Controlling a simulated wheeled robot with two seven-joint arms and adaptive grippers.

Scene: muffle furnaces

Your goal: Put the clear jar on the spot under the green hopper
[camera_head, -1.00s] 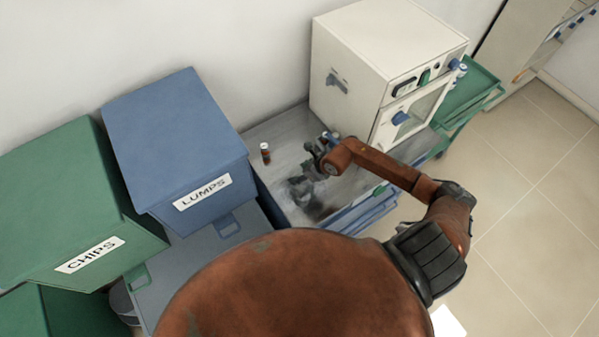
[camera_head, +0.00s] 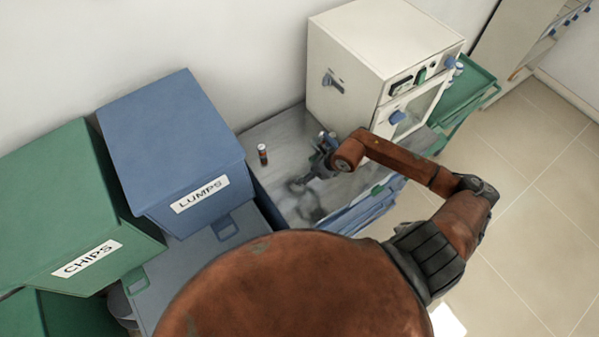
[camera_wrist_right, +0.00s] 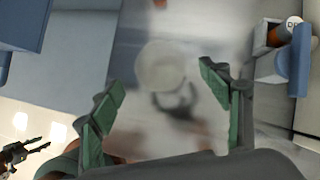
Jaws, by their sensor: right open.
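The green hopper (camera_head: 65,200), marked CHIPS, stands at the far left in the head view, its underside mostly hidden. My right gripper (camera_head: 298,183) is over the grey bench top (camera_head: 285,130), between the blue hopper and the white furnace. In the right wrist view my right gripper (camera_wrist_right: 165,105) is open and empty, green pads apart. A pale, see-through round shape, likely the clear jar (camera_wrist_right: 161,66), lies ahead between the fingers, apart from both. I cannot make out the jar in the head view. A small gripper (camera_wrist_right: 22,150), likely my left, shows at lower left.
The blue hopper (camera_head: 175,150), marked LUMPS, stands beside the green one. A small brown bottle (camera_head: 263,155) stands on the bench. The white furnace (camera_head: 375,70) stands at the bench's back right, with a green cart (camera_head: 470,85) beyond. Open floor lies to the right.

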